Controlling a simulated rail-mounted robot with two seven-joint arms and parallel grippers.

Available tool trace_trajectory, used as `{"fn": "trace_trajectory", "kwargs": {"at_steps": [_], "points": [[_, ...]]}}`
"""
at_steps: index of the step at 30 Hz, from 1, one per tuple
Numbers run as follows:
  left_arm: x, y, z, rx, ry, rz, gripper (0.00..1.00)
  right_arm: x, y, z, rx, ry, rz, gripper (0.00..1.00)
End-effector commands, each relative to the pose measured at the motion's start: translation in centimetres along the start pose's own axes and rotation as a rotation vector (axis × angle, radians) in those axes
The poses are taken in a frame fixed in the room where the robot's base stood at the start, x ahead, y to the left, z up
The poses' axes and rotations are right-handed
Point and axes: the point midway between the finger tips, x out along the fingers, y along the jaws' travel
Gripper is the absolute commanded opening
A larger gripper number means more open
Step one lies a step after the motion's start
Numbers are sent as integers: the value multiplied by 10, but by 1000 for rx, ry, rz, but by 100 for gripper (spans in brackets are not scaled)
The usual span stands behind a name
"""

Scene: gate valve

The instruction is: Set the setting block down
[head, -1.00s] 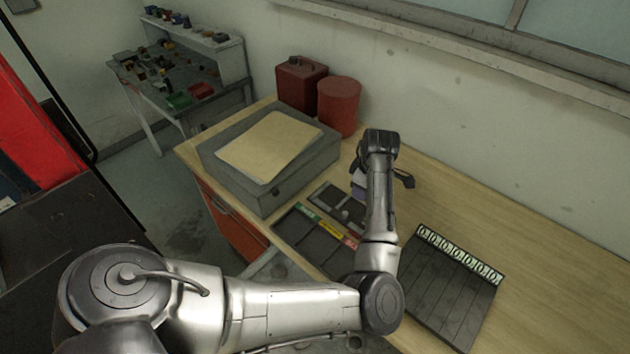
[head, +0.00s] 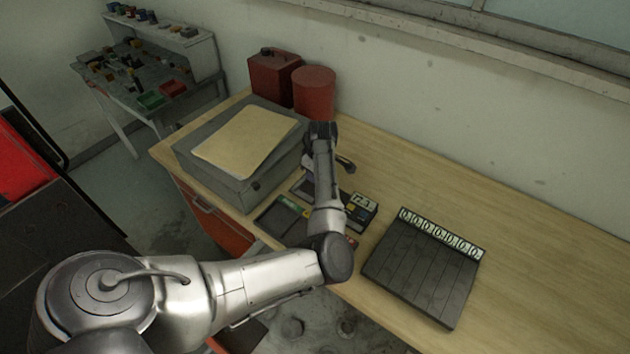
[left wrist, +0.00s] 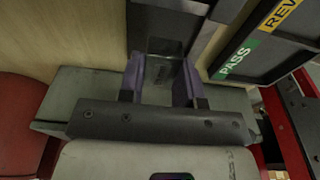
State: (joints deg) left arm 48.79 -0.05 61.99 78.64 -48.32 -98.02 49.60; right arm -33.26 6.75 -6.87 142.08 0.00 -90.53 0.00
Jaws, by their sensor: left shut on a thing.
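My left gripper (head: 316,170) is at the far side of the workbench, beside the grey case, and the arm hides most of it in the head view. In the left wrist view, its purple-lined fingers (left wrist: 164,82) are shut on a small grey block (left wrist: 162,66), which I take to be the setting block. Beyond the block is a dark flat tray (left wrist: 160,22); I cannot tell whether the block touches it. A dark device with a number display (head: 361,204) is right of my forearm. My right gripper is not in view.
A sorting tray with green PASS and yellow labels (left wrist: 238,62) is close by. The grey case (head: 215,182) carries a tan sheet. A red can (head: 273,78) and red cylinder (head: 314,93) stand behind. A slotted rack with numbered tags (head: 420,270) lies right; bare bench is beyond it.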

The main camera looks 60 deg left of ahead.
Motion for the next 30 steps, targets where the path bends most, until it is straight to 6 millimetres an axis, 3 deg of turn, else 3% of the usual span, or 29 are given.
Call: {"fn": "trace_trajectory", "kwargs": {"at_steps": [7,16,28,29,30], "points": [[8,0,-3,1,-1,-1,0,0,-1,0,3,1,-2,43],[41,1,2,1,-1,0,0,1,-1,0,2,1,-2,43],[46,0,2,0,-1,0,0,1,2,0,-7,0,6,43],[45,0,2,0,-1,0,34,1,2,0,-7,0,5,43],[45,0,2,0,-1,0,38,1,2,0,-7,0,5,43]]}}
